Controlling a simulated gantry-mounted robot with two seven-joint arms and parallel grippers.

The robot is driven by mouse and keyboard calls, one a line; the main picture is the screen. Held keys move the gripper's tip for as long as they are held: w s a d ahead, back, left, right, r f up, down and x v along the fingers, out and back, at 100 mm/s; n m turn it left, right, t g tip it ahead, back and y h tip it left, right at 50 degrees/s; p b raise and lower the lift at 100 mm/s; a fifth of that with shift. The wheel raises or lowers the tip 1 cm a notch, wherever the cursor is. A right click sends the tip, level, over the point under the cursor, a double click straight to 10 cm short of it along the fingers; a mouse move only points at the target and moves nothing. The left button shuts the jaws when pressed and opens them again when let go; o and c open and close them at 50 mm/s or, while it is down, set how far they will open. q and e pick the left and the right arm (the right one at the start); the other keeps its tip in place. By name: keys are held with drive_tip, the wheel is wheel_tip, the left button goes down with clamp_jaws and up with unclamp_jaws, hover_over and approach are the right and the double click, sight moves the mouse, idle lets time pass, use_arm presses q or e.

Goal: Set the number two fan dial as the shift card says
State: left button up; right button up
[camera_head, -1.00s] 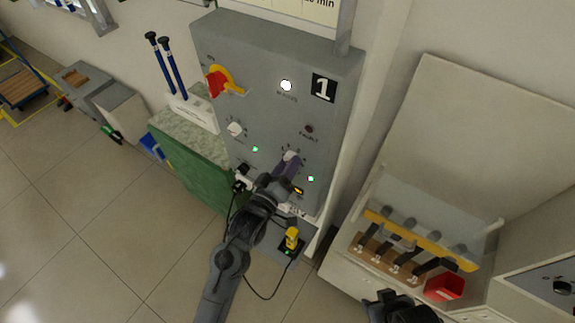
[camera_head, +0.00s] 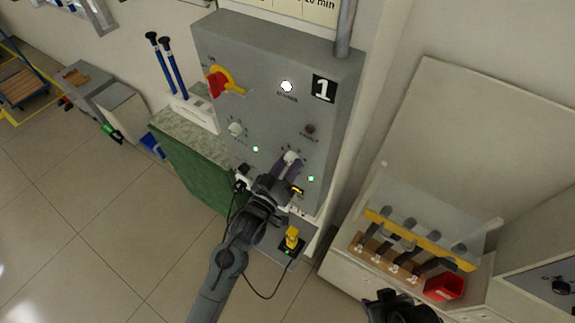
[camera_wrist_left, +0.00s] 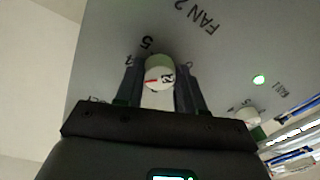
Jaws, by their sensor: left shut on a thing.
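The fan 2 dial (camera_wrist_left: 159,76) is a pale round knob with a red mark, below the "FAN 2" lettering on the grey panel (camera_head: 262,62). In the head view the dial (camera_head: 291,157) shows just past my left gripper (camera_head: 286,168). In the left wrist view my left gripper (camera_wrist_left: 160,88) is shut on it, one finger each side. Digits such as 5 and 4 show around it; which one the mark meets I cannot tell. The shift card, possibly the white sheet (camera_head: 300,8) at the top edge, is cut off. My right gripper (camera_head: 400,308) is partly in view at the bottom; its fingers are unclear.
The fan 1 dial (camera_head: 235,129) is on the panel's left, with a red-yellow switch (camera_head: 222,82) above. Green lamps (camera_head: 311,179) are lit. A yellow plug (camera_head: 292,238) and cable are below. A switch bank (camera_head: 415,245) with a yellow bar is at right.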

use_arm(q)
drive_tip(key=m, duration=0.4)
drive_tip(key=shift+w+a, duration=0.1)
drive_tip(key=shift+m, duration=0.6)
drive_tip(key=o, duration=1)
drive_tip(key=shift+o, duration=0.2)
drive_tip(key=shift+f, duration=0.1)
drive_tip(key=b+v, duration=0.2)
drive_tip(key=v, duration=0.8)
drive_tip(key=shift+s+a, duration=0.3)
